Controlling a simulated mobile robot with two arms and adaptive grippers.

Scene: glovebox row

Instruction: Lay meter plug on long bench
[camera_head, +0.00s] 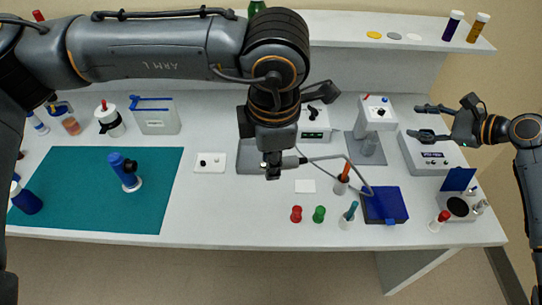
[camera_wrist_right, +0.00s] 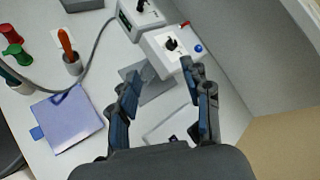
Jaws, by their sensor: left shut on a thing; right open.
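My left gripper (camera_head: 272,168) is above the middle of the long white bench (camera_head: 235,222), shut on what appears to be the meter plug (camera_head: 290,162), a small grey piece largely hidden by the fingers. A grey cable (camera_head: 347,158) runs from there in a loop to the right. The meter (camera_head: 313,124), a white box with a dark display, stands behind the gripper. It also shows in the right wrist view (camera_wrist_right: 141,18), with the cable (camera_wrist_right: 101,44) joined to it. My right gripper (camera_head: 417,121) is open and empty above the right end of the bench.
A white plate with two black dots (camera_head: 209,162) lies left of the left gripper. Red (camera_head: 296,214) and green (camera_head: 319,214) pieces, a blue box (camera_head: 385,205) and orange-handled tool (camera_head: 342,180) stand at front right.

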